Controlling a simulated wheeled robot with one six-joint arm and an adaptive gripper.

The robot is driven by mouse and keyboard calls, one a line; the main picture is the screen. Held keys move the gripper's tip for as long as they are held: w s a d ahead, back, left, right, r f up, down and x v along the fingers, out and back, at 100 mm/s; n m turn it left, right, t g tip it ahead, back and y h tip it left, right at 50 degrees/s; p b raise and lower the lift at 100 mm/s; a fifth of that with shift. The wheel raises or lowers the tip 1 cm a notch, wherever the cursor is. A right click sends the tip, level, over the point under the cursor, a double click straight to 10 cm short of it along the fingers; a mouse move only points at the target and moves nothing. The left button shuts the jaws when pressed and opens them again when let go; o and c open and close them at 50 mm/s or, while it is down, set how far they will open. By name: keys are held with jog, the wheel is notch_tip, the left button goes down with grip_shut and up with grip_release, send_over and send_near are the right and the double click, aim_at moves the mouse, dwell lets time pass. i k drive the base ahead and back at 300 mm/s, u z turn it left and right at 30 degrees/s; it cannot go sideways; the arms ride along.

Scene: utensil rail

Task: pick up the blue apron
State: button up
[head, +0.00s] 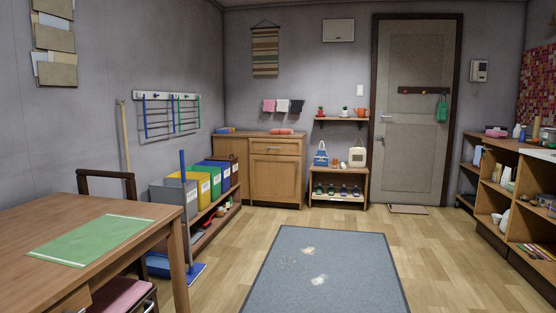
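I see nothing that I can clearly make out as a blue apron. A small blue item with a loop on top (321,154) stands on the low wooden bench (339,171) by the back wall. It looks more like a bag, but it is too small to tell. Pink, white and dark cloths (283,106) hang on the back wall. A green item (442,108) hangs from the hook board on the door. My gripper is not in view.
A table (150,226) with a green mat and a chair (106,184) fill the left front. A blue dustpan or broom (176,268) stands beside them. Shelves (495,197) line the right. A utensil rail (166,96) is on the left wall. The grey rug (350,255) has pale spots; the floor around it is free.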

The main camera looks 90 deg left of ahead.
aim_at(321, 158)
jog(key=u, duration=2.6)
jog(key=i, duration=5.05)
jog(key=u, duration=0.15)
jog(key=i, duration=1.85)
jog(key=u, duration=0.25)
jog(key=i, duration=1.6)
jog(key=u, duration=0.05)
